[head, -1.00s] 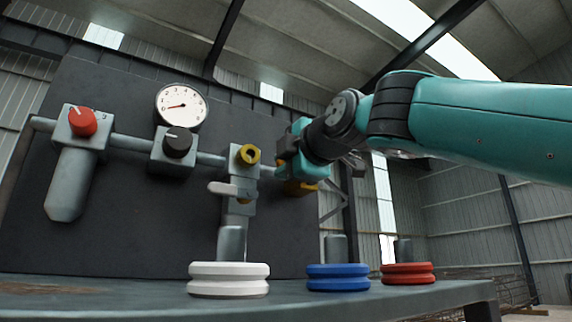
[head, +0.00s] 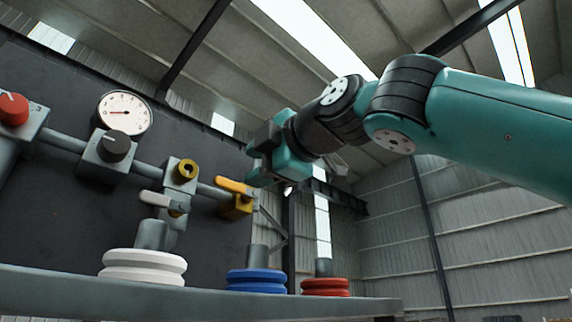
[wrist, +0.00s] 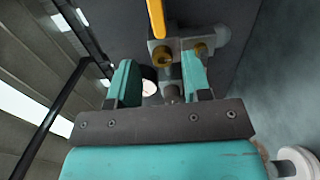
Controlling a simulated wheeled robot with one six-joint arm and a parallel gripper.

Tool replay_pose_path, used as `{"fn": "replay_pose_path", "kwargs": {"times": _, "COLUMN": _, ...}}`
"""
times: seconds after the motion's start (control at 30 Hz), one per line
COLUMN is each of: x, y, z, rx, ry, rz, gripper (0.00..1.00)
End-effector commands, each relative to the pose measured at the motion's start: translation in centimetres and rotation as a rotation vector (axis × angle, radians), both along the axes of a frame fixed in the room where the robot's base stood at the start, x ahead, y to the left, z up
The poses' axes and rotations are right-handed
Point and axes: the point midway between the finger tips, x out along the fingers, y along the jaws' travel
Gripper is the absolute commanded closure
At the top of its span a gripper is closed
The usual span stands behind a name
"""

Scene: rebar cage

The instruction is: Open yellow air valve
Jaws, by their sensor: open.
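The yellow air valve (head: 237,207) sits at the right end of the grey pipe, with its orange-yellow lever (head: 233,186) on top. In the head view the lever looks roughly in line with the pipe. In the wrist view a yellow lever (wrist: 156,18) runs up from the top middle, beyond the fingers. My gripper (head: 252,165) is just above and right of the lever in the head view, apart from it. In the wrist view its two teal fingers (wrist: 160,72) are spread with nothing held between them.
Left along the pipe are a brass fitting (head: 184,170) with a white lever (head: 152,198), a black knob (head: 115,146), a gauge (head: 125,113) and a red knob (head: 13,109). White (head: 143,267), blue (head: 256,281) and red (head: 325,287) ringed pieces stand on the bench (head: 60,292).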

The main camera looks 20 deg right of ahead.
Motion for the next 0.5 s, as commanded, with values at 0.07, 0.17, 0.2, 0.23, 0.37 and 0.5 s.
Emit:
{"fn": "replay_pose_path", "kwargs": {"times": 0.07, "x": -2.2, "y": -0.7, "z": -0.1, "rx": 0.003, "ry": -0.003, "rz": 0.009, "gripper": 0.55}}
{"fn": "replay_pose_path", "kwargs": {"times": 0.17, "x": -4.2, "y": -1.7, "z": -0.1, "rx": 0.003, "ry": 0.0, "rz": 0.009, "gripper": 0.55}}
{"fn": "replay_pose_path", "kwargs": {"times": 0.2, "x": -4.5, "y": -1.7, "z": 0.1, "rx": 0.002, "ry": -0.001, "rz": 0.009, "gripper": 0.55}}
{"fn": "replay_pose_path", "kwargs": {"times": 0.23, "x": -4.8, "y": -1.9, "z": 0.2, "rx": 0.003, "ry": -0.002, "rz": 0.007, "gripper": 0.55}}
{"fn": "replay_pose_path", "kwargs": {"times": 0.37, "x": -5.7, "y": -2.4, "z": 0.1, "rx": 0.0, "ry": -0.001, "rz": 0.004, "gripper": 0.55}}
{"fn": "replay_pose_path", "kwargs": {"times": 0.5, "x": -6.1, "y": -2.7, "z": 0.0, "rx": -0.002, "ry": 0.001, "rz": 0.002, "gripper": 0.55}}
